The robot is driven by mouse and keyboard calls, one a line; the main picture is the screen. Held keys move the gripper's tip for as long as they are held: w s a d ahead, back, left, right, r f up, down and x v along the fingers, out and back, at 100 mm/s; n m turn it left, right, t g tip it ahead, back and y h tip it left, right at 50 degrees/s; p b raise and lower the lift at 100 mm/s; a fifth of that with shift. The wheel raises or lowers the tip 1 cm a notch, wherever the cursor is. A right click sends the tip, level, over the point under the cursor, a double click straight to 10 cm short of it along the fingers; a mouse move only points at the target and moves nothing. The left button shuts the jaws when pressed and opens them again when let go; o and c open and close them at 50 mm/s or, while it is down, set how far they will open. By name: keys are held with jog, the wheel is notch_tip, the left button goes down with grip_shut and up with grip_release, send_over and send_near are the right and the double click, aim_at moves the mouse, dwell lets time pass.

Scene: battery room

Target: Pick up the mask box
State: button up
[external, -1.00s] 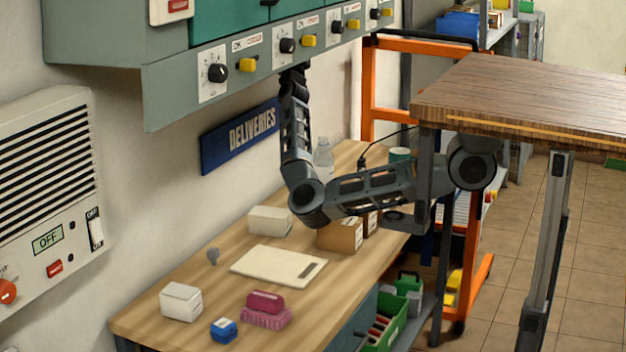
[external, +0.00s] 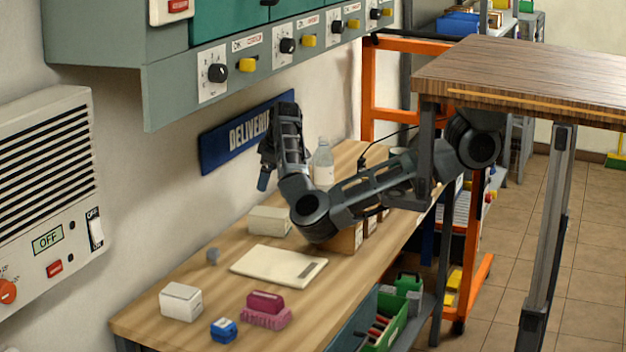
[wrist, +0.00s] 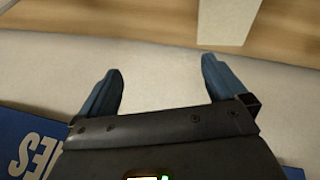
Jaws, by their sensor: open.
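Two plain whitish boxes stand on the wooden bench, and I cannot read which is the mask box. One white box (external: 181,302) is at the front left; a cream box (external: 269,221) is further back near the wall. My gripper (external: 264,180) is in the air by the wall, in front of the blue sign and above the cream box. In the wrist view, my gripper (wrist: 160,90) has its two blue fingers wide apart with nothing between them. A pale box (wrist: 228,20) shows at the top of that view, beyond the fingers.
A cream board (external: 278,266), a pink item (external: 265,308), a small blue box (external: 223,329) and a grey knob (external: 212,256) lie on the bench. A clear bottle (external: 323,165) and brown boxes (external: 347,240) are behind. The grey cabinet (external: 190,95) overhangs the bench.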

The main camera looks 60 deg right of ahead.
aim_at(270, 212)
jog(key=s+a+f, duration=0.1)
jog(key=a, duration=0.1)
jog(key=s+a+f+g+y, duration=0.1)
jog(key=a, duration=0.1)
jog(key=s+a+f+g+y, duration=0.1)
jog(key=s+f, duration=0.1)
jog(key=shift+a+m+p, duration=0.3)
jog(key=shift+a, duration=0.1)
jog(key=shift+s+a+f+g+y, duration=0.1)
jog(key=shift+f+g+y, duration=0.2)
jog(key=shift+f, duration=0.1)
jog(key=shift+w+a+f, duration=0.1)
jog(key=shift+w+f, duration=0.1)
jog(key=shift+f, duration=0.95)
jog(key=shift+w+f, duration=0.15)
jog(key=shift+f, duration=1)
jog(key=shift+w+a+f, duration=0.1)
jog(key=shift+w+f, duration=0.1)
jog(key=shift+f, duration=0.95)
jog(key=shift+c, duration=0.4)
jog(key=shift+d, duration=0.1)
jog(key=c, duration=1)
